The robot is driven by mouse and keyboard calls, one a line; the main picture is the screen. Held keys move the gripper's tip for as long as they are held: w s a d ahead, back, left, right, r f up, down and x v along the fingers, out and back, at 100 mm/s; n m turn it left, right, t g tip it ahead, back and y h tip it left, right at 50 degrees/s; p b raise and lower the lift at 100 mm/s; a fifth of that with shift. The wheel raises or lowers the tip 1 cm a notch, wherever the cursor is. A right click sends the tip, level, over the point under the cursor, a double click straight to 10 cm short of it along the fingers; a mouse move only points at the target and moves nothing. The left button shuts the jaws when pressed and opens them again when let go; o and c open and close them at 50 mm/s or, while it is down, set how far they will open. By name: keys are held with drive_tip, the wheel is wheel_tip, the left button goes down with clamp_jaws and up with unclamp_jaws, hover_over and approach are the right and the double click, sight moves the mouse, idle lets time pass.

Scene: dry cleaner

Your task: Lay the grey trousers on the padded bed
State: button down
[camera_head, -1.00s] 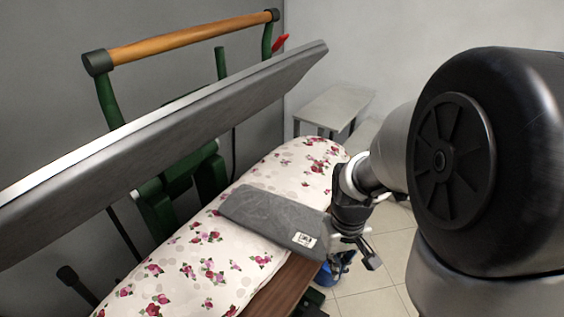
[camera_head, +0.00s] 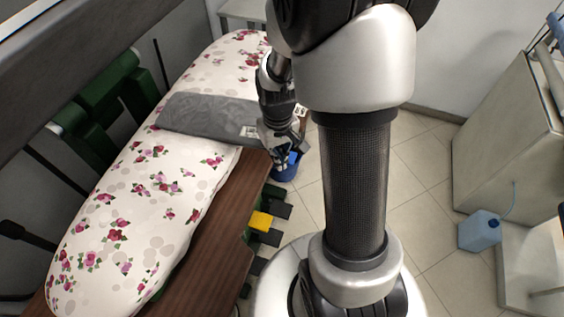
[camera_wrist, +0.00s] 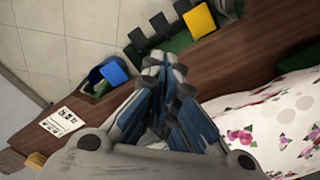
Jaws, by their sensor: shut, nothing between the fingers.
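The grey trousers (camera_head: 205,116) lie folded and flat across the padded bed (camera_head: 120,215), which has a white cover with pink flowers. Their right end, with a white label, reaches the bed's right edge by the wooden board. My gripper (camera_head: 288,158) is just right of that end, over the board's outer edge, apart from the cloth as far as I can tell. In the wrist view my gripper (camera_wrist: 165,75) is shut with nothing between its fingertips. The bed's flowered cover (camera_wrist: 275,120) shows there at right. I cannot make out the trousers in that view.
The wooden board (camera_head: 205,240) runs along the bed's right side. Pedals, one yellow (camera_head: 260,221), and a blue container (camera_head: 287,170) are low beside it. The grey upper press plate (camera_head: 75,55) hangs open above left.

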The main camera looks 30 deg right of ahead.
drive_tip(key=shift+w, duration=0.1)
drive_tip(key=shift+w+d, duration=0.15)
drive_tip(key=shift+w, duration=0.95)
